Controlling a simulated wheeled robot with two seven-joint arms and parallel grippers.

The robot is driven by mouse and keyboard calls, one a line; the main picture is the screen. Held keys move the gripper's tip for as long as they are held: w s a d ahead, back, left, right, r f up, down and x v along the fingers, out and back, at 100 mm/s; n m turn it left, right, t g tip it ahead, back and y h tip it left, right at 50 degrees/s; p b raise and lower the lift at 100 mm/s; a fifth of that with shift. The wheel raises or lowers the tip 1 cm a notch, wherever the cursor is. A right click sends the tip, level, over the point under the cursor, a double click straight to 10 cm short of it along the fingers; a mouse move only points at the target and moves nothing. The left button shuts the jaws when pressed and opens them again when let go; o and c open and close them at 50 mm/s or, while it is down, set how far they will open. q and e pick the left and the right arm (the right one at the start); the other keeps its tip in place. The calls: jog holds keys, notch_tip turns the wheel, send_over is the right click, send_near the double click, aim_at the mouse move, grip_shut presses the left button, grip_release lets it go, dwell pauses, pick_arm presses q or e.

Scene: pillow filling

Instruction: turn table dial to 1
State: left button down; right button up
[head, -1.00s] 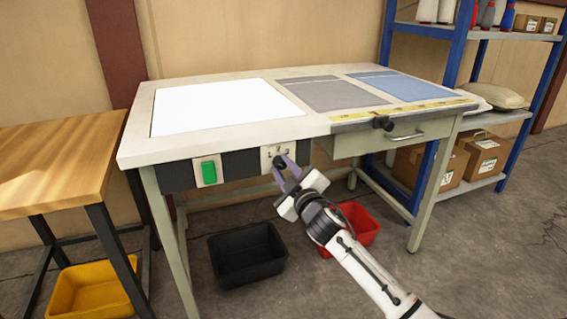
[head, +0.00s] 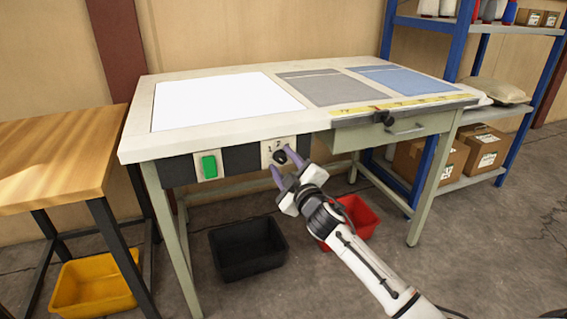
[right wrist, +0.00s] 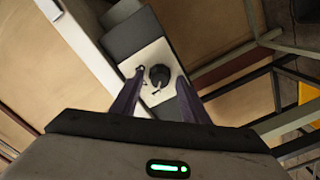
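The table dial (head: 280,157) is a dark round knob on a pale plate with small marks, on the front of the white-topped table (head: 225,134). In the right wrist view the dial (right wrist: 159,75) sits on its plate (right wrist: 150,58). My right gripper (head: 282,161) is open, with its purple fingers at the dial. In the right wrist view its fingertips (right wrist: 161,80) stand on either side of the knob, with gaps showing. I cannot read the dial's setting for certain. My left gripper is not in view.
A green switch (head: 209,166) is left of the dial. A drawer with a handle (head: 405,133) is on the right. Black (head: 247,249) and red (head: 352,222) bins stand below. A wooden table (head: 62,160) stands at left, a blue shelf (head: 452,75) at right.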

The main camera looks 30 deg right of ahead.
pick_arm(q)
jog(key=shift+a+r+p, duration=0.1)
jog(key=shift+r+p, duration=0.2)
jog(key=shift+p, duration=0.5)
pick_arm(e)
jog(key=v, duration=1)
jog(key=shift+s, duration=0.2)
jog(key=shift+f, duration=0.1)
